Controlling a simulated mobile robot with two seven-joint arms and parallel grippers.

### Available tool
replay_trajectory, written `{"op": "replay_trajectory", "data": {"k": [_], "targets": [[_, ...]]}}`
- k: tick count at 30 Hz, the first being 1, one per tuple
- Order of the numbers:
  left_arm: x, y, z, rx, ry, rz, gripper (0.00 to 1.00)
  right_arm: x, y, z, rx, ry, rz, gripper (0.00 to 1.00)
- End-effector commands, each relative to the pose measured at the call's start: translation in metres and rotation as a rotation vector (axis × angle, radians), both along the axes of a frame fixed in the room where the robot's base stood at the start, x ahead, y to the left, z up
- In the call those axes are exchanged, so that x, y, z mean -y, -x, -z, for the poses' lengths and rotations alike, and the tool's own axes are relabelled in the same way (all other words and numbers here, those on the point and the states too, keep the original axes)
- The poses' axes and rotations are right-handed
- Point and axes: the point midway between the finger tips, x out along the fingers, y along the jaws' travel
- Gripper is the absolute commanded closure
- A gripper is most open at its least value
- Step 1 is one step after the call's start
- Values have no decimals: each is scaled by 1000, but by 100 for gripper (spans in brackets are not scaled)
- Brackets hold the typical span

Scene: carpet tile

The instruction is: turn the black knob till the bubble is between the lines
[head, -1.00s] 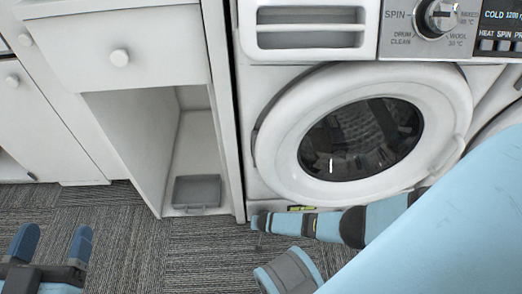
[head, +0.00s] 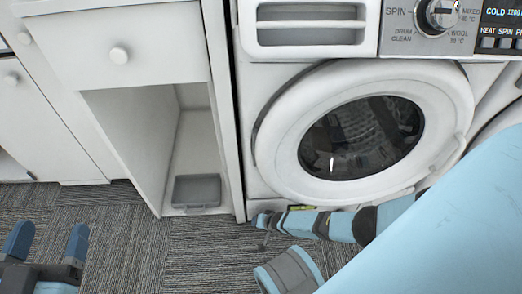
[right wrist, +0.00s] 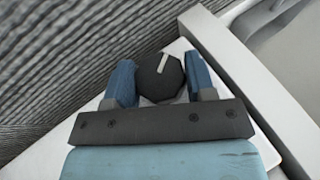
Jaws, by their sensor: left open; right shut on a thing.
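The black knob (right wrist: 152,82) has a pale pointer line on its face. It shows in the right wrist view between the blue fingers of my right gripper (right wrist: 160,75), which is shut on it. A small yellow-green strip (head: 302,207), perhaps the bubble vial, lies at the washing machine's bottom edge in the head view. My right arm partly covers it, and I cannot make out a bubble or lines. The knob is not discernible in the head view. My left gripper (head: 48,240) is open and empty above the carpet at the lower left.
The white washing machine (head: 262,120) has a round door with dark glass (head: 362,138) and a control dial (head: 440,14). White cabinets (head: 130,45) stand to its left. A grey tray (head: 197,190) lies in the open cabinet bay. Grey carpet (head: 150,250) in front is clear.

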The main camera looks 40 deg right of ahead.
Motion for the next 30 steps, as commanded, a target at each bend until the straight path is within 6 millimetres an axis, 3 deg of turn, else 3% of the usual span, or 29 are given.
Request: {"op": "replay_trajectory", "data": {"k": [15,30], "targets": [[0,0,0,1,0,-1,26,4,2,2,122,-199,-1,73],[1,-1,0,-1,8,-4,26,4,2,2,154,-254,2,73]]}}
